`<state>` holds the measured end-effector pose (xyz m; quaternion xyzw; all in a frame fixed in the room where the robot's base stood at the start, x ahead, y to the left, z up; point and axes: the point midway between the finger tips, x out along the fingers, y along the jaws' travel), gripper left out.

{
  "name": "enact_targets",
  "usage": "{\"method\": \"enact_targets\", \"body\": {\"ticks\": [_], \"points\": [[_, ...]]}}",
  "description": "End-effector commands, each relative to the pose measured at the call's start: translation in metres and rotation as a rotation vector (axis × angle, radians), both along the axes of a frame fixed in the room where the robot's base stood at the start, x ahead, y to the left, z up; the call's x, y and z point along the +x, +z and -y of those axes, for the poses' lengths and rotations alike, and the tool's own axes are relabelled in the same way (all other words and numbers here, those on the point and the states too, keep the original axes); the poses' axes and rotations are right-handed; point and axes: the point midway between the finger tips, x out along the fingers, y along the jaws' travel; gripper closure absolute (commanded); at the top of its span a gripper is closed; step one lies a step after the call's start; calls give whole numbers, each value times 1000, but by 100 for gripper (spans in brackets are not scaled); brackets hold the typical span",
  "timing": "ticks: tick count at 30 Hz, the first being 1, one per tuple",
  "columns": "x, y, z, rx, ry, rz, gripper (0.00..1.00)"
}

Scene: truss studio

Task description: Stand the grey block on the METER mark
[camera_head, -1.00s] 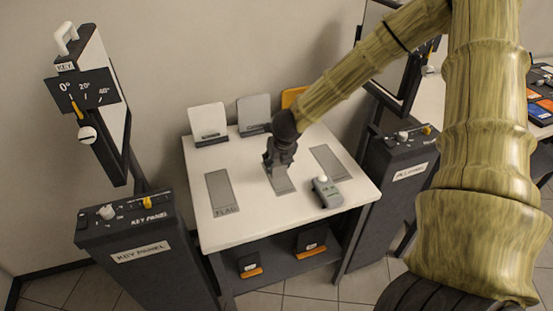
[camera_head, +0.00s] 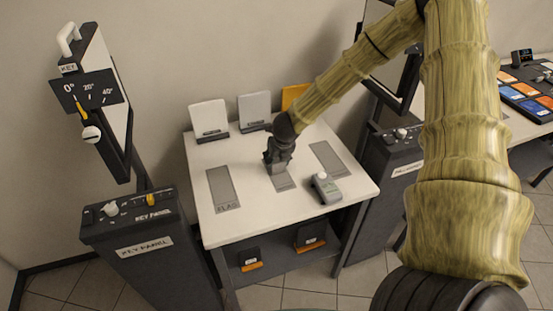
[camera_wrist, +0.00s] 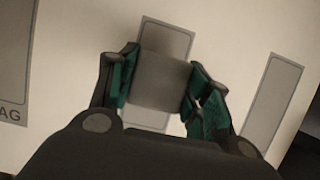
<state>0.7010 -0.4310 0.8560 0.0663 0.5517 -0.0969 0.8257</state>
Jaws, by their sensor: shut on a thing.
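The grey block (camera_wrist: 162,82) is between the two green-padded fingers of my gripper (camera_wrist: 160,85) in the wrist view, held from both sides. Behind it is a grey rectangular mark (camera_wrist: 168,36) on the white table, partly covered by the block. In the head view my gripper (camera_head: 277,162) is low over this middle mark (camera_head: 285,183). Its label is hidden, so I cannot read whether it says METER. I cannot tell whether the block touches the table.
The FLAG mark (camera_head: 222,188) lies to the left and another grey mark (camera_head: 327,158) to the right. A small grey-green device (camera_head: 326,189) with a pale knob stands close by at the right front. White, grey and orange upright boards line the table's back. The key panel (camera_head: 140,225) stands left.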

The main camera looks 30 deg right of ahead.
Motion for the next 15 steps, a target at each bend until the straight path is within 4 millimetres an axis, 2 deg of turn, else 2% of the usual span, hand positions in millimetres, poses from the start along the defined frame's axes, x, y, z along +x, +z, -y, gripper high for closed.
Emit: {"method": "enact_targets", "body": {"ticks": [10, 11, 13, 15], "points": [[0, -5, 0, 0, 0, 0, 77], [0, -4, 0, 0, 0, 0, 46], [0, -4, 0, 0, 0, 0, 33], [0, -4, 0, 0, 0, 0, 30]]}}
